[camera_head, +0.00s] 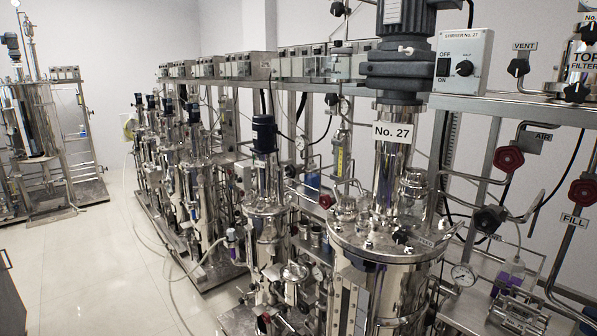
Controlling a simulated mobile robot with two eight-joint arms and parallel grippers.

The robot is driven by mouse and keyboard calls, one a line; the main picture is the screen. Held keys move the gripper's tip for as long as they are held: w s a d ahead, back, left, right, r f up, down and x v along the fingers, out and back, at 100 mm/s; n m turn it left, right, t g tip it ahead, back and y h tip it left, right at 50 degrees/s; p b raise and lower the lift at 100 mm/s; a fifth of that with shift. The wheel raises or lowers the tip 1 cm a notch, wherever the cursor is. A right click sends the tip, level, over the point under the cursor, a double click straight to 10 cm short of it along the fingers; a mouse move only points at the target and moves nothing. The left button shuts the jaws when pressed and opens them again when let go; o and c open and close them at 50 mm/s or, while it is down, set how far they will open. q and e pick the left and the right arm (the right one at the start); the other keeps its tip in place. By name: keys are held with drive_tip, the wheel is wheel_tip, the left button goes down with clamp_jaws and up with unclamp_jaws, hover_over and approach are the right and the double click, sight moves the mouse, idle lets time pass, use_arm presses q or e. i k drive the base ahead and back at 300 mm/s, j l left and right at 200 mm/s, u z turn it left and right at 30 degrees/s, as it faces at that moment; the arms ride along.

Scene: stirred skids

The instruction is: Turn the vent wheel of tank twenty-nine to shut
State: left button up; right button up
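Neither of my grippers is in view. No sign reading No. 29 shows. A large steel tank (375,285) stands at the centre right, with the sign No. 27 (392,132) on its column. A sign VENT (525,46) is at the upper right, with a black knob (518,68) just below it. I cannot tell which tank this knob serves. A sign starting "No." (590,18) is cut off by the right edge, so its number is hidden.
Red wheels sit by the AIR (508,158) and FILL (583,192) signs. Several smaller vessels (268,235) line the skid to the left. Another tank (38,115) stands far left. The pale floor (90,260) at left is mostly open.

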sight(290, 167)
drive_tip(key=i+j+u, duration=0.2)
drive_tip(key=i, duration=0.25)
drive_tip(key=i+u, duration=0.15)
drive_tip(key=i, duration=0.35)
drive_tip(key=j, duration=0.1)
